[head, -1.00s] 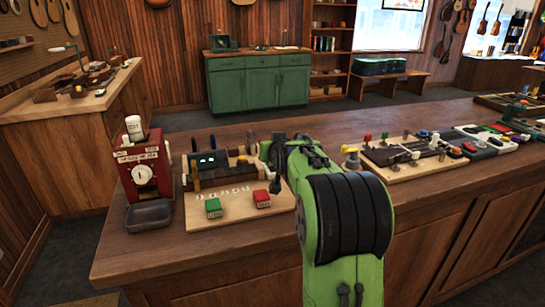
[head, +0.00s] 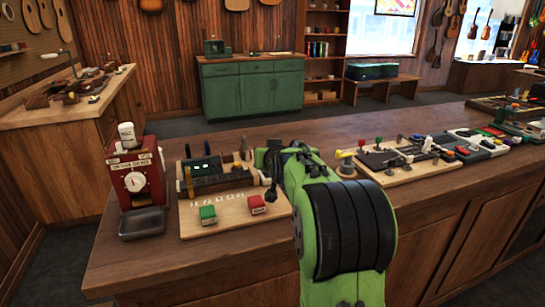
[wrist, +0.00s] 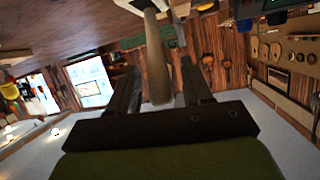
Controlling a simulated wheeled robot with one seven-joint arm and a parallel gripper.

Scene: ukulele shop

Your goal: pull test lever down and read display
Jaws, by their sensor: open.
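A board (head: 222,223) on the counter carries a dark device (head: 222,178) with upright handles, a small display (head: 205,164) with faint cyan marks, a green button (head: 208,214) and a red button (head: 256,204). The marks are too small to read. My gripper (head: 266,165) is at the right end of this device, partly hidden by my green arm. In the wrist view my gripper (wrist: 160,90) is open, with a grey tapered lever handle (wrist: 155,65) between its fingers. I cannot tell whether they touch it.
A red machine (head: 137,180) with a dial, a white container (head: 127,135) on top and a dark tray (head: 142,223) in front stands left. A second board with levers and knobs (head: 405,173) lies right of my arm. The counter front (head: 190,262) is bare.

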